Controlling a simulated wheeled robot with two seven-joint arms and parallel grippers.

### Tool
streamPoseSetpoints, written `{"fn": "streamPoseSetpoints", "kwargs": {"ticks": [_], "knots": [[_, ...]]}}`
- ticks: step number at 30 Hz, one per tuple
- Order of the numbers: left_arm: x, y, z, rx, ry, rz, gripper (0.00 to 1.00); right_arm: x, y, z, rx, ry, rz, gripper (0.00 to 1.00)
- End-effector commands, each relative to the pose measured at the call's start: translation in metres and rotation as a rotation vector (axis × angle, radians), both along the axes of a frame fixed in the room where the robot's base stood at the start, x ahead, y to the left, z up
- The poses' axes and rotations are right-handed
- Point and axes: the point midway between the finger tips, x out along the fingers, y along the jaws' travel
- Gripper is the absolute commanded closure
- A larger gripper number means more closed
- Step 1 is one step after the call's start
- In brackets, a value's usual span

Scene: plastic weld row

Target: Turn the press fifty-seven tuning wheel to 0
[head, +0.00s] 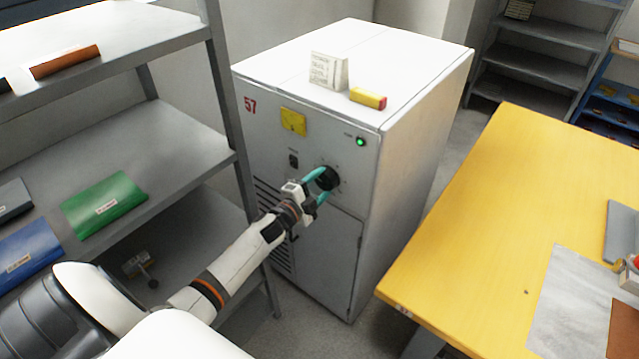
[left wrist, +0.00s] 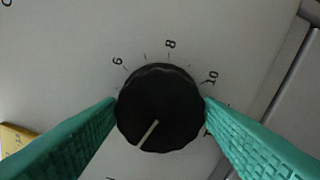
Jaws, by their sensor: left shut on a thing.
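The press fifty-seven (head: 312,215) is a grey-white cabinet marked with a red 57. Its tuning wheel (head: 328,178) is a round black knob on the upper front. My left gripper (head: 319,186) is shut on the wheel, with one teal finger on each side. In the left wrist view the wheel (left wrist: 170,100) fills the middle between the fingertips (left wrist: 160,106). Its pale pointer line points down and slightly left there. The figures 6, 8 and 10 show around its upper side; no figure is readable at the pointer's end. My right gripper is not in view.
A green lamp (head: 360,142) is lit above the wheel. A yellow plate (head: 293,122) is on the front. Grey shelves (head: 185,130) stand left, a yellow table (head: 480,200) right.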

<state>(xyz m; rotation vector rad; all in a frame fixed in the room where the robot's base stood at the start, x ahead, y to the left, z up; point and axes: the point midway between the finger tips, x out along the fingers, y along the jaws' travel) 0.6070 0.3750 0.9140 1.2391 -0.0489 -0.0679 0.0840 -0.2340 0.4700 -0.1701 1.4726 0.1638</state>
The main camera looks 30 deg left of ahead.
Motion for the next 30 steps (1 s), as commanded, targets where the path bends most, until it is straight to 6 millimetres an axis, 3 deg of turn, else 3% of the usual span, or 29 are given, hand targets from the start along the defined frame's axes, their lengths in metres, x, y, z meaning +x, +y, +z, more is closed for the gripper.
{"fn": "streamPoseSetpoints", "kwargs": {"ticks": [30], "knots": [[0.0, 0.002, 0.0, -0.899, 0.074, 0.003, 0.63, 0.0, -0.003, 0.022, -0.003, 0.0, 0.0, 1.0]]}}
